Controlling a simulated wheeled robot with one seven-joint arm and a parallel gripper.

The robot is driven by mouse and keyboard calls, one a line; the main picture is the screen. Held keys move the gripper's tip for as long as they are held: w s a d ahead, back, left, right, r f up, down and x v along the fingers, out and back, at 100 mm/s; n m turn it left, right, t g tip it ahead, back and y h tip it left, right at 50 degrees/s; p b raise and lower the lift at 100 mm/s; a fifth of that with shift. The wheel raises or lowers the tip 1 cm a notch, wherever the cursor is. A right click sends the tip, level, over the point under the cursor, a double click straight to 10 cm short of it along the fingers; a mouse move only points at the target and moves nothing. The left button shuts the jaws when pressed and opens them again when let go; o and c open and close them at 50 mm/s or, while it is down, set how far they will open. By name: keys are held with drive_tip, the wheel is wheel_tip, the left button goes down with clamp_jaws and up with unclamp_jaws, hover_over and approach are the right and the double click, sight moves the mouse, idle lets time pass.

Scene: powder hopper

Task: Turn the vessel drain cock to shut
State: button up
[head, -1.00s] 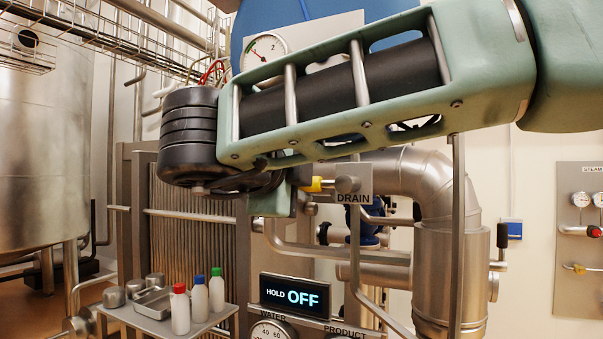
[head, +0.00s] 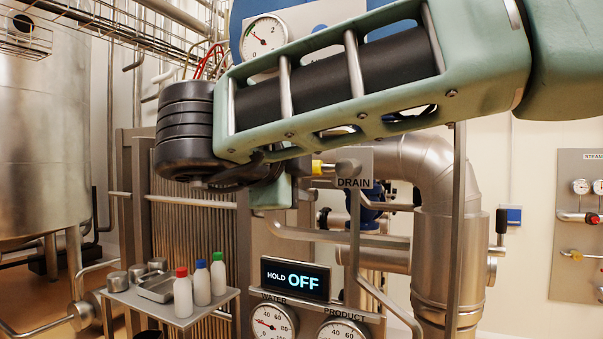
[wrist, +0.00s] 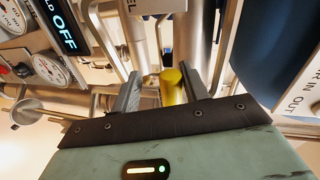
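The vessel drain cock shows a yellow handle (head: 322,167) beside the grey DRAIN label plate (head: 353,180) in the head view, partly hidden by my wrist. In the wrist view the yellow handle (wrist: 173,87) stands between the two grey fingers of my gripper (wrist: 162,92). My gripper is open, with a clear gap on the handle's left; the handle is closer to the right finger. I cannot tell whether that finger touches it. In the head view my fingers are hidden behind my wrist.
A HOLD OFF display (head: 295,280) sits below the cock, above the water gauge (head: 270,322) and product gauge (head: 343,332). Thick steel piping (head: 435,175) is close on the right. A small table (head: 150,303) with several bottles and pots stands lower left.

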idle(0.3)
drive_tip(key=b+v, duration=0.5)
drive_tip(key=v, duration=1.2)
drive_tip(key=shift+s, duration=0.2)
